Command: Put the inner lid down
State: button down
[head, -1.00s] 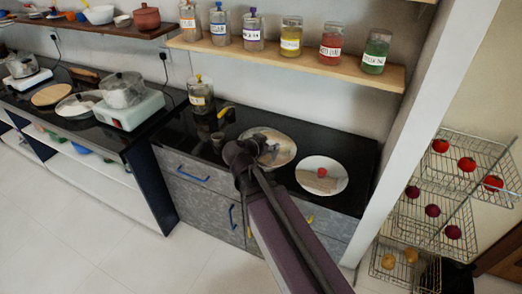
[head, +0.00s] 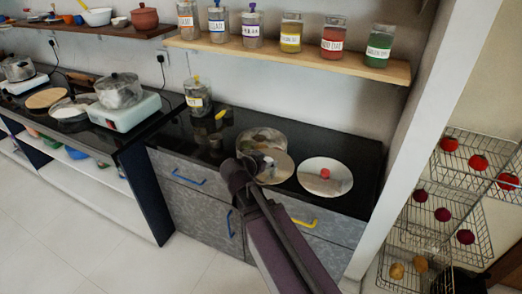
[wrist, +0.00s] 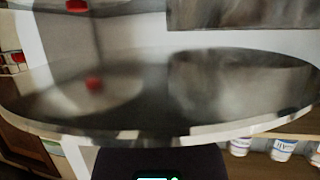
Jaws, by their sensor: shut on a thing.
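My gripper (head: 258,163) is shut on the inner lid (head: 279,168), a round shiny metal disc. It holds the lid over the near right side of the round metal pot (head: 263,136), whose open inside shows past the lid. In the wrist view the lid (wrist: 225,85) fills most of the picture as a blurred, mirror-like disc. My fingertips are mostly hidden there.
The black counter (head: 225,149) has some free room left of the pot. A glass jar (head: 198,98) stands at the counter's back left. A wooden shelf (head: 290,55) with labelled jars hangs above. Wire racks (head: 445,190) with vegetables stand at the right, beyond a white wall edge.

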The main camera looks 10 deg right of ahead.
jog(key=shift+w, duration=0.1)
jog(key=w, duration=0.4)
jog(key=w+f, duration=0.1)
jog(key=w, duration=0.3)
jog(key=w+d+b, duration=0.1)
jog(key=w, duration=0.4)
jog(key=shift+w+f, duration=0.1)
jog(key=shift+f, duration=0.05)
jog(key=shift+w, duration=0.4)
jog(key=shift+w+f+b, duration=0.15)
jog(key=shift+w+b, duration=0.15)
jog(key=shift+w, duration=0.9)
jog(key=shift+s+f+b, duration=0.25)
jog(key=shift+f+b, duration=0.3)
jog(key=shift+f, duration=0.05)
jog(key=shift+f+b, duration=0.95)
jog(key=shift+b, duration=0.05)
